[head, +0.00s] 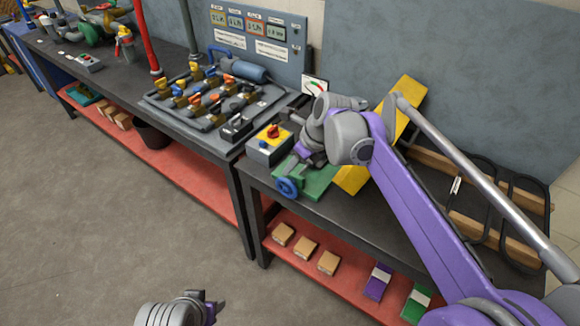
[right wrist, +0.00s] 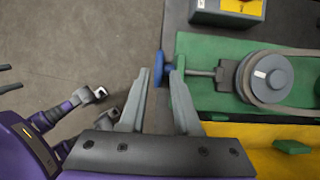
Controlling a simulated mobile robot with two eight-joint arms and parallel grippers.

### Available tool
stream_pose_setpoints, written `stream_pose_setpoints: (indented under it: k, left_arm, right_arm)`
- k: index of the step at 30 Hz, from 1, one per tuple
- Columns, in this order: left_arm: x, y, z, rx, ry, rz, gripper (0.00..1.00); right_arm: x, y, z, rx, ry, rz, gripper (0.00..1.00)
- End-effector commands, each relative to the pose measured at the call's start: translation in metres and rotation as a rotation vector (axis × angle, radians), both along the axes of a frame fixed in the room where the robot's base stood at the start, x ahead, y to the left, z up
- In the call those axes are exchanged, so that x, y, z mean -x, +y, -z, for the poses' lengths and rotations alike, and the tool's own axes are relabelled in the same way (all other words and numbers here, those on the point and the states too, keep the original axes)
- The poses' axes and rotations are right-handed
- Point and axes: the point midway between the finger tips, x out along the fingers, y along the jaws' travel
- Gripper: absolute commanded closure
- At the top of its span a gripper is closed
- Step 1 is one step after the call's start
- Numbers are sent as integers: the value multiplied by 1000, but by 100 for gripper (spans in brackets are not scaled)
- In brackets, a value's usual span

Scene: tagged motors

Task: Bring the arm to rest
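My right gripper (head: 303,166) is above the near bench, close to a green-based unit (head: 318,183) with a blue handwheel (head: 289,187). In the right wrist view its two grey fingers (right wrist: 161,72) stand apart. The blue handwheel (right wrist: 166,70) shows between and beyond the fingertips; I cannot tell whether they touch it. The unit also has a grey belted pulley (right wrist: 266,78) with a small white tag. My left gripper (head: 207,302) is low at the bottom edge of the head view, over the floor and apart from the benches. Its finger opening is not clear.
A grey box with a red knob (head: 271,141) stands beside the green unit. The floor (head: 100,220) at left is clear.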

Motion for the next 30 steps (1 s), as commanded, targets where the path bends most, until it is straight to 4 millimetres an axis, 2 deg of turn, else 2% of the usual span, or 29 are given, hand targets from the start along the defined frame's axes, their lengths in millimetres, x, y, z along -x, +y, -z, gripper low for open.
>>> stream_pose_setpoints:
  k: [12,16,20,24,30]
  left_arm:
    - [0,0,0,0,0,0,50]
    - [0,0,-7,0,-2,0,50]
    - [-2,0,-21,0,-7,0,50]
    - [-4,0,-39,0,-13,0,50]
    - [-9,0,-65,0,-22,0,50]
  right_arm:
    - [1,0,0,2,-3,-5,69]
    - [13,-11,-7,43,-47,-88,69]
    - [47,-37,-19,159,-157,-316,69]
    - [97,-71,-26,335,-291,-652,69]
    - [172,-113,-20,599,-433,-1156,69]
